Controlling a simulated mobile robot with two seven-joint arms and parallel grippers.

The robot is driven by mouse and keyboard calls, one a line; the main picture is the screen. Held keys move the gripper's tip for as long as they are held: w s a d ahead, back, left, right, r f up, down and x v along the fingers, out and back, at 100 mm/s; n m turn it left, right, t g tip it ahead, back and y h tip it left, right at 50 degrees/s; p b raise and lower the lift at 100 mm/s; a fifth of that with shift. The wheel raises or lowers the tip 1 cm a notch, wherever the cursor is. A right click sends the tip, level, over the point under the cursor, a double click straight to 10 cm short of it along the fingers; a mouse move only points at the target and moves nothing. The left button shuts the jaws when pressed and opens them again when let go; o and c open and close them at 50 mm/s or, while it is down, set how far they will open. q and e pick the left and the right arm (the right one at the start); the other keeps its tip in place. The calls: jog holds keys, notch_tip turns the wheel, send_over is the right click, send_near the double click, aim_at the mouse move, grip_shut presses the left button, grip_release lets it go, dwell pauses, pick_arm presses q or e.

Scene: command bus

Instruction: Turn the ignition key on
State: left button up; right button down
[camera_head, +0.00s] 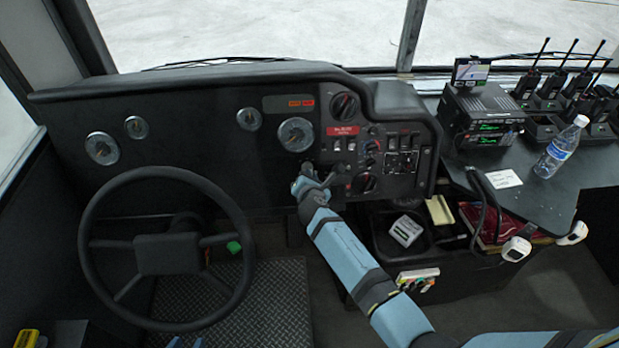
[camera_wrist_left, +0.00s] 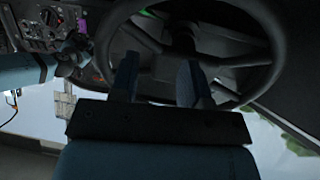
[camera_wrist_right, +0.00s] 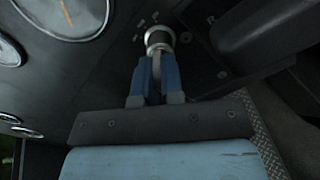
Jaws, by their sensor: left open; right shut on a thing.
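The ignition switch (camera_wrist_right: 158,38) is a round silver lock with a dark ring on the black dashboard, in the right wrist view. The key (camera_wrist_right: 157,67) sticks out of it, mostly hidden between my blue fingers. My right gripper (camera_wrist_right: 157,72) is shut on the key. In the head view my right gripper (camera_head: 306,182) is at the dashboard, right of the steering wheel, and hides most of the switch. My left gripper (camera_head: 186,343) is at the bottom edge, below the wheel. In the left wrist view it (camera_wrist_left: 160,78) is open and empty, with its fingers apart.
The steering wheel (camera_head: 167,250) stands left of my right arm and in front of my left gripper. A control panel (camera_head: 378,155) lies further right. A bottle (camera_head: 561,147) and radios stand on the side table (camera_head: 535,200).

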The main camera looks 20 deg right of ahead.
jog(key=c, duration=1.2)
grip_release()
jog(key=shift+c, duration=0.2)
